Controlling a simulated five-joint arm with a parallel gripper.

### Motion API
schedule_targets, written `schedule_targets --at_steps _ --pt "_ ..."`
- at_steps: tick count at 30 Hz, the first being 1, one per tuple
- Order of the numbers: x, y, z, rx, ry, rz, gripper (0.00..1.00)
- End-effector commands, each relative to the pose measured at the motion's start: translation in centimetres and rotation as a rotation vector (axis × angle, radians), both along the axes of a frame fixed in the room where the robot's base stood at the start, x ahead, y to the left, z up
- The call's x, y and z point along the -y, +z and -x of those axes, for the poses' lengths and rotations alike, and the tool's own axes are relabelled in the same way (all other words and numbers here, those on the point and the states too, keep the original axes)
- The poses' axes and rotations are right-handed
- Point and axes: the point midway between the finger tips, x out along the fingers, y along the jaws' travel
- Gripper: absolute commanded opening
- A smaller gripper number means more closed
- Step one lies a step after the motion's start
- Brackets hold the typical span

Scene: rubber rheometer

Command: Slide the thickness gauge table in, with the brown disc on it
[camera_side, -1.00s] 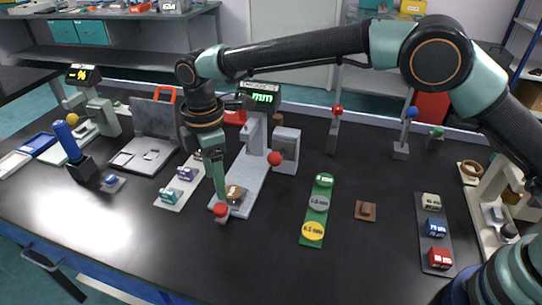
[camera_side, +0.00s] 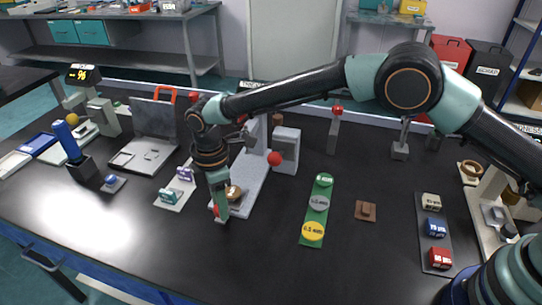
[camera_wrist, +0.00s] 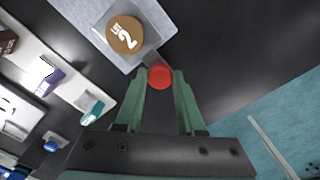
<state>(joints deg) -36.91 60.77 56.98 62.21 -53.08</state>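The thickness gauge (camera_side: 255,135) stands at the middle of the bench, its display mostly hidden behind my arm. Its pale table (camera_side: 235,205) sticks out at the front; its corner shows in the wrist view (camera_wrist: 103,12). A red knob (camera_wrist: 160,76) is at the table's front end. My gripper (camera_wrist: 162,78) points down with its green fingers on either side of the knob. I cannot tell whether they press on it. In the side view my gripper (camera_side: 221,218) partly hides the knob.
A white plate with small coloured blocks (camera_side: 174,192) lies left of the gauge. A green strip with several marked discs (camera_side: 317,208) and a brown block (camera_side: 365,210) lie to the right. The bench front is clear.

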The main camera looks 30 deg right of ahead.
Motion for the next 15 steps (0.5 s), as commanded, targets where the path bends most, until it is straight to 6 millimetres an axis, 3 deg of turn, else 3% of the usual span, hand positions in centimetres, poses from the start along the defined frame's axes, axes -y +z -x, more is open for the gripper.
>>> schedule_targets --at_steps 2,15 --pt "0.00 0.03 0.02 0.000 0.000 0.000 0.00" --pt "0.00 0.07 0.04 -0.001 0.000 0.001 0.00"
